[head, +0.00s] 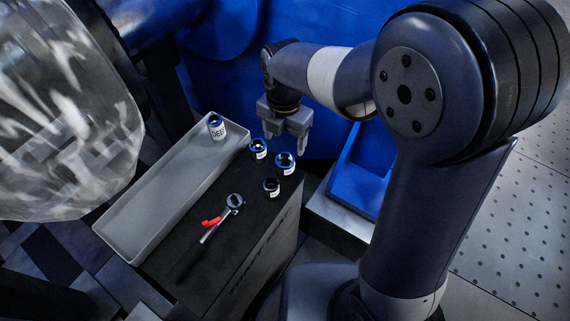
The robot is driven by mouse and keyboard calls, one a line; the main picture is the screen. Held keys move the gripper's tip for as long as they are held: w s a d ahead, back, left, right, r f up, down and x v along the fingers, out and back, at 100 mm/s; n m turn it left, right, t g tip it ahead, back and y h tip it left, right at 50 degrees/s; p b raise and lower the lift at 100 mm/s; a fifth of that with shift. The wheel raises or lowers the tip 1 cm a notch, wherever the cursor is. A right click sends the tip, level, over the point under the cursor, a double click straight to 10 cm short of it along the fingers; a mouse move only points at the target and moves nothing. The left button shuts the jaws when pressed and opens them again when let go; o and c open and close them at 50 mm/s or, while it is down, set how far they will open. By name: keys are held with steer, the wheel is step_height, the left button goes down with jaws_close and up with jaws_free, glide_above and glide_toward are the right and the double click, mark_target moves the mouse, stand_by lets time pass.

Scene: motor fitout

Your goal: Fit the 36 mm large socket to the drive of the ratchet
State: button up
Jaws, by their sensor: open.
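The ratchet (207,238) lies on the dark case top, its round head towards the back right and a red part on its handle. Three short sockets stand near it: a blue-ringed one (258,149), a larger-looking blue-ringed one (285,164) to its right, and a small dark one (271,187) in front. Their size labels are too small to read, so I cannot tell which is the 36 mm large socket. My gripper (285,136) is open, pointing down above and behind these sockets. Nothing shows between its fingers.
A long grey tray (130,215) runs along the left of the case top (190,265). A taller socket marked DEEP (216,128) stands at its far end. A blue bin (362,175) is right of the case. A large clear-wrapped object (65,110) fills the upper left.

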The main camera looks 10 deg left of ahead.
mark_target(285, 160)
step_height(285, 160, down, 5)
steer(key=shift+r, duration=0.2)
steer(key=f, duration=0.2)
steer(key=s+f+b, duration=0.1)
steer(key=f, duration=0.1)
steer(key=shift+d+f, duration=0.1)
steer(key=shift+f, duration=0.5)
steer(key=shift+c, duration=0.5)
